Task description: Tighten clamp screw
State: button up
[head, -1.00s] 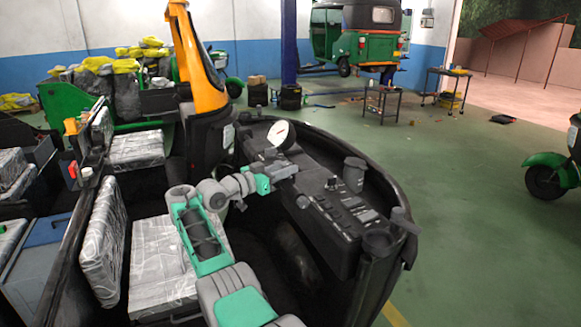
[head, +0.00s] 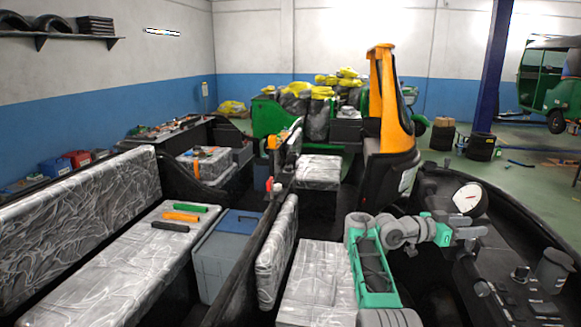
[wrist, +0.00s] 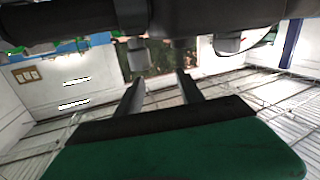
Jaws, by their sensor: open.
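In the wrist view, my gripper (wrist: 162,82) is open, with its two dark fingers apart and nothing visible between them. A dark horizontal bar (wrist: 60,25) with a thick collar (wrist: 131,14) crosses the view just beyond the fingertips. Small grey stubs (wrist: 137,44) hang under it; I cannot tell whether one is the clamp screw. In the head view, my gripper (head: 478,232) is beside the white round gauge (head: 468,198) above the black dashboard (head: 490,285). The fingers are too small there to show contact with anything.
Plastic-wrapped seats (head: 110,265) fill the left. Tools with green, orange and black handles (head: 180,217) lie on one. A blue-lidded box (head: 222,255) stands beside a dark partition (head: 255,250). An orange-and-black pillar (head: 385,105) rises behind my arm.

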jog(key=w+t, duration=0.1)
jog(key=w+a+r+n+y, duration=0.1)
jog(key=w+a+n+t, duration=0.1)
jog(key=shift+w+a+r+t, duration=0.1)
jog(key=shift+w+r+t, duration=0.15)
jog(key=shift+r+t, duration=0.05)
jog(key=s+a+n+t+y, duration=0.35)
jog(key=a+n+y, duration=0.45)
jog(key=a, duration=0.9)
jog(key=s+a+f+n+g+y, duration=0.1)
jog(key=s+a+f+n+y, duration=0.1)
jog(key=s+a+f, duration=0.3)
jog(key=s+a+f+n+g+y, duration=0.1)
jog(key=s+a+f, duration=0.4)
jog(key=s, duration=0.8)
jog(key=s+a+f+n+g+y, duration=0.1)
jog(key=s+a+f+n+y, duration=0.3)
jog(key=s+a, duration=0.6)
jog(key=shift+a+f+y, duration=0.35)
jog(key=shift+f+y, duration=0.35)
jog(key=shift+d, duration=0.1)
jog(key=shift+c, duration=1)
